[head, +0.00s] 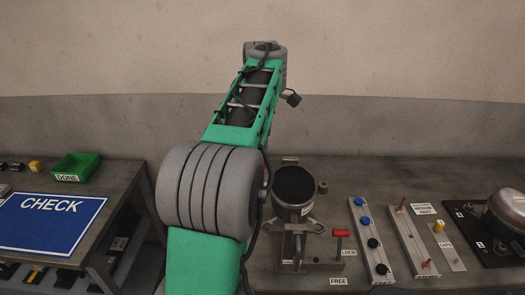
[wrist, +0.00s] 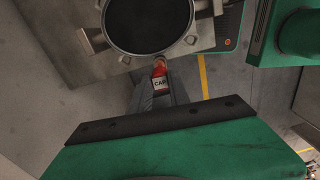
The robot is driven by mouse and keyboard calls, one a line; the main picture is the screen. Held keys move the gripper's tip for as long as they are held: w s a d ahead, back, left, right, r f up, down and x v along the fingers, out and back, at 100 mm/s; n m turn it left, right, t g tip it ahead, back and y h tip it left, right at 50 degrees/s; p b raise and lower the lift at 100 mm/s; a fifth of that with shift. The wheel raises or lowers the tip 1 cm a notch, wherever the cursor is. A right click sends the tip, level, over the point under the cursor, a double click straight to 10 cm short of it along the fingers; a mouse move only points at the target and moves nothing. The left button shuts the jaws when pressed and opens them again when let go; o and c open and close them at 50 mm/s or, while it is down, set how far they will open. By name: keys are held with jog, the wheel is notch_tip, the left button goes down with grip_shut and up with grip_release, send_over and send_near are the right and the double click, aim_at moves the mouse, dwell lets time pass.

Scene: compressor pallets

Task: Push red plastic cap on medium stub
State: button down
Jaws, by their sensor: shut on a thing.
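My gripper (wrist: 160,92) shows in the wrist view, shut on the red plastic cap (wrist: 159,70), which has a white label reading CAP. The cap is at the near edge of the round black-topped compressor (wrist: 148,22), which also shows in the head view (head: 294,184). The medium stub cannot be made out clearly; the cap and fingers cover that spot. I cannot tell whether the cap touches a stub or sits on it. In the head view my gripper is not visible.
The compressor sits in a metal fixture with a red-handled lever (head: 341,234) near the LOCK and FREE labels. Plates with blue, black and red parts (head: 412,240) and a CAPS plate (head: 449,250) lie right. A green DONE bin (head: 76,167) and blue CHECK mat (head: 48,222) are left.

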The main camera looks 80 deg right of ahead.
jog(key=shift+f+b, duration=1.25)
jog(key=shift+f, duration=0.1)
jog(key=c, duration=1.1)
grip_release()
jog(key=shift+c, duration=0.2)
jog(key=shift+r, duration=0.15)
notch_tip(320, 180, up, 8)
jog(key=p, duration=0.7)
jog(key=shift+f, duration=0.2)
jog(key=shift+w, duration=0.1)
